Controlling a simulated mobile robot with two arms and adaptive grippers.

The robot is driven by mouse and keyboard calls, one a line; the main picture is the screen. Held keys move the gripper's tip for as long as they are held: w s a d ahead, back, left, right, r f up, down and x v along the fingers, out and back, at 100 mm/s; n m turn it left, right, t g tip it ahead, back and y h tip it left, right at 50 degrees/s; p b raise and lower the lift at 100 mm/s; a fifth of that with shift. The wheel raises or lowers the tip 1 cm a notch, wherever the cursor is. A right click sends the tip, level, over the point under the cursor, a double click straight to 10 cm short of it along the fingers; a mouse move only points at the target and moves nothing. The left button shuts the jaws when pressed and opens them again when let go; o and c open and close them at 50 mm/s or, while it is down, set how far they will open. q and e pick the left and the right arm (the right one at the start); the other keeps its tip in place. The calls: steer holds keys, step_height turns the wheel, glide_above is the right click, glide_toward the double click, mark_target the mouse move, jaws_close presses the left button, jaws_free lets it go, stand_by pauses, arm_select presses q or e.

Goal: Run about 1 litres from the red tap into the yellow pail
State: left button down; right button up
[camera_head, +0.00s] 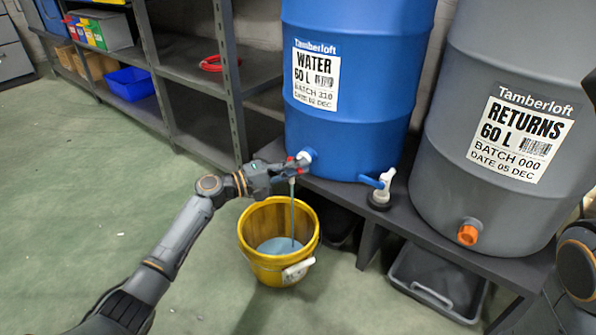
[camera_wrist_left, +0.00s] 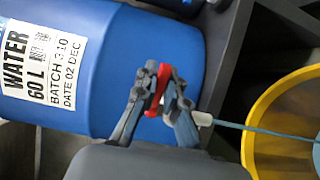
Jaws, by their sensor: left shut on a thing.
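The red tap (camera_head: 303,156) sits low on the blue water barrel (camera_head: 352,130). Its red lever (camera_wrist_left: 160,86) shows between the fingers in the left wrist view. My left gripper (camera_head: 288,168) is shut on this lever, and its fingers hide part of the tap. A thin stream (camera_head: 292,215) falls from the white spout (camera_wrist_left: 202,119). It lands in the yellow pail (camera_head: 262,260), which stands upright on the floor below the tap. Pale blue-grey liquid (camera_head: 272,246) covers the pail's bottom. My right gripper is out of view.
A second tap (camera_head: 380,186) with a blue lever is on the bench (camera_head: 410,219), right of the red one. The grey returns barrel (camera_head: 440,170) has an orange outlet (camera_head: 468,232). A dark tray (camera_head: 435,285) lies below. Shelving (camera_head: 195,90) stands behind; the floor at left is clear.

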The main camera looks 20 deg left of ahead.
arm_select(q)
steer(key=c, duration=1.4)
jaws_free()
steer(key=shift+s+a, duration=0.1)
steer(key=v, duration=1.1)
steer(key=shift+s+a, duration=0.25)
